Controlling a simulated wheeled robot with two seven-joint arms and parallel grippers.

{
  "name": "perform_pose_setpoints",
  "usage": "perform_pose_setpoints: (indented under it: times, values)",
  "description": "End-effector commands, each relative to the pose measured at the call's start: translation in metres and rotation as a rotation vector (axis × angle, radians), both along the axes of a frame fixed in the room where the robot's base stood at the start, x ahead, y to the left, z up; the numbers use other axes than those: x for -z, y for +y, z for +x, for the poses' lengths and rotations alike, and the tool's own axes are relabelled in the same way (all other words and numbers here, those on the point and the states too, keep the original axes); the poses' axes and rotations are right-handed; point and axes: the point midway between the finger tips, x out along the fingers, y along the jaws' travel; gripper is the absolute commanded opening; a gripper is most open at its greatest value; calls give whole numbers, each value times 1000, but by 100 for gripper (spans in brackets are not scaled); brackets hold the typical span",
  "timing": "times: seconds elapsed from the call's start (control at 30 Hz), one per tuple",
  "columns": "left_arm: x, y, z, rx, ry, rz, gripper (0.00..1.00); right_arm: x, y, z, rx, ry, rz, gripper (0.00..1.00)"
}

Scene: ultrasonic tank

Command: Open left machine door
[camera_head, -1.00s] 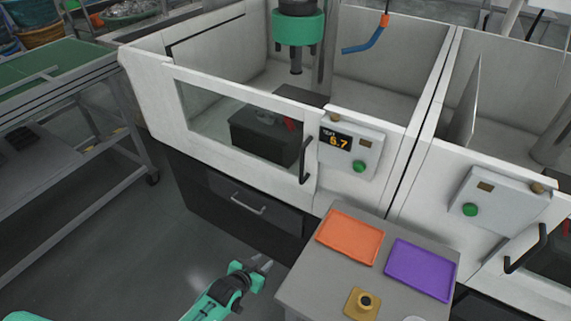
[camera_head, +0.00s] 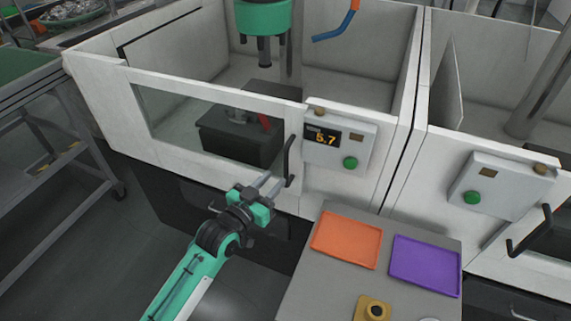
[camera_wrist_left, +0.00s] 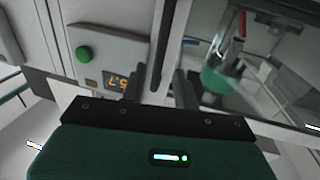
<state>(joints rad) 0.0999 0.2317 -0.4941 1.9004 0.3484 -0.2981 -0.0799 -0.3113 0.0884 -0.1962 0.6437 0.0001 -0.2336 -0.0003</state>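The left machine's door (camera_head: 215,91) is a white-framed panel with a clear window, and it stands closed. Its black bar handle (camera_head: 289,160) is upright at the door's right edge. My left gripper (camera_head: 274,181) is open and empty, with its fingers pointing at the lower part of the handle. In the left wrist view the handle (camera_wrist_left: 164,45) runs between the two fingers of the left gripper (camera_wrist_left: 161,80). I cannot tell whether a finger touches it. My right gripper is not in view.
A control panel (camera_head: 340,142) with a green button sits right of the handle. A grey stand (camera_head: 325,289) in front carries an orange tray (camera_head: 346,240) and a purple tray (camera_head: 425,265). A second machine (camera_head: 490,140) stands at right. A metal cart (camera_head: 60,150) is at left.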

Motion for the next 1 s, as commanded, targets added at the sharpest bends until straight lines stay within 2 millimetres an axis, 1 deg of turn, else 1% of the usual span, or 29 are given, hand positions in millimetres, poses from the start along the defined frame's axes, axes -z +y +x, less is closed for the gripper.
perform_pose_setpoints:
  times: [0.03,0.1,0.3,0.4,0.53,0.8,0.87,0.9,0.97,1.0]
  values:
    - [-3,-6,10,0,0,-1,31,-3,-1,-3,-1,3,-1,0]
    - [-2,-14,22,-1,1,-1,31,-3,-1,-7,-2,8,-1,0]
    - [-1,-31,47,0,1,0,31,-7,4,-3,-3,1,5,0]
    - [0,-36,54,0,1,0,31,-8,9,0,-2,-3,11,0]
    - [0,-39,58,0,1,1,31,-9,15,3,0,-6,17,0]
    - [1,-39,59,-1,1,1,31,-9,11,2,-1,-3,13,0]
    - [1,-39,59,-1,1,1,19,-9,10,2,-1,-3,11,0]
    - [1,-39,59,-1,1,1,11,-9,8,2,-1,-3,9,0]
    - [1,-39,59,-1,1,1,0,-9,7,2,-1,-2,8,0]
    - [1,-39,59,-1,1,1,0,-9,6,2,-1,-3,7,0]
